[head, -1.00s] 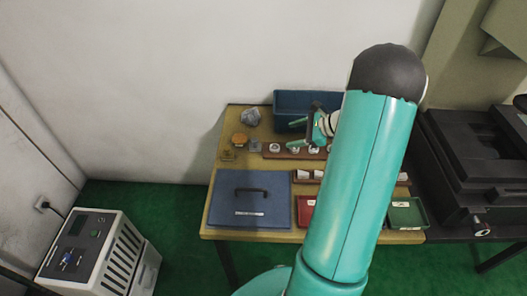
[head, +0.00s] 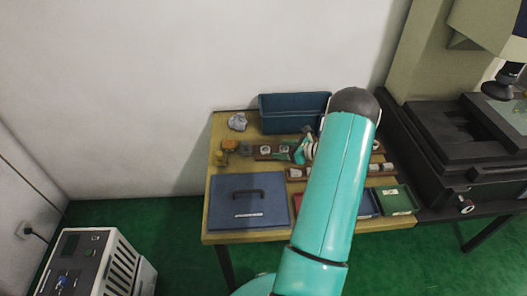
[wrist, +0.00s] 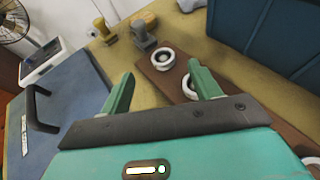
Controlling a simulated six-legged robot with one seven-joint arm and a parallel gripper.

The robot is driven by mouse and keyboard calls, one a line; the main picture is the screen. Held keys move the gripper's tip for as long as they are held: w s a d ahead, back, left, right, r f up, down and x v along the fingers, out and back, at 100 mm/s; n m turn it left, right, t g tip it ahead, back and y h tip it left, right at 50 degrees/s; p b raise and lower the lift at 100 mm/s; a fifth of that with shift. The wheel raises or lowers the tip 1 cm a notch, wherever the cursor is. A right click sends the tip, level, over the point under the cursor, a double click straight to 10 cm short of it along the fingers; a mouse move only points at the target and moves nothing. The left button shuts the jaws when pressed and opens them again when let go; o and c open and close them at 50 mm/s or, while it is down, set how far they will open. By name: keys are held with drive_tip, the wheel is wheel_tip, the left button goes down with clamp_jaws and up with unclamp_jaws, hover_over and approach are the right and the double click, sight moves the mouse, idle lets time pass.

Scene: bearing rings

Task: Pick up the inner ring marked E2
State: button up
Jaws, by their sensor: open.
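Several pale metal rings stand in a row on a brown board (head: 274,154); two show left of my gripper (head: 303,150) in the head view, a left ring (head: 265,150) and a ring nearer the gripper (head: 284,149). In the wrist view my gripper (wrist: 160,71) is open and empty, its two green fingers apart. One whole ring (wrist: 163,59) lies beyond the gap between the fingertips. Another ring (wrist: 187,89) is partly hidden by the right finger. No E2 mark is legible, so I cannot tell which ring bears it.
A blue bin (head: 290,112) stands behind the board. Stamp-like objects (wrist: 142,34) are beside the board's left end. A blue lid with a handle (head: 248,205) covers the table's front left. A second brown strip with pale pieces (head: 298,174), a green tray (head: 397,200) and a dark machine (head: 450,150) are rightward.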

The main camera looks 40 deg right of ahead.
sight(262, 149)
drive_tip(key=x, duration=0.7)
drive_tip(key=shift+d+f, duration=0.2)
drive_tip(key=shift+f, duration=0.2)
drive_tip(key=c, duration=1.1)
drive_tip(key=shift+r, duration=0.1)
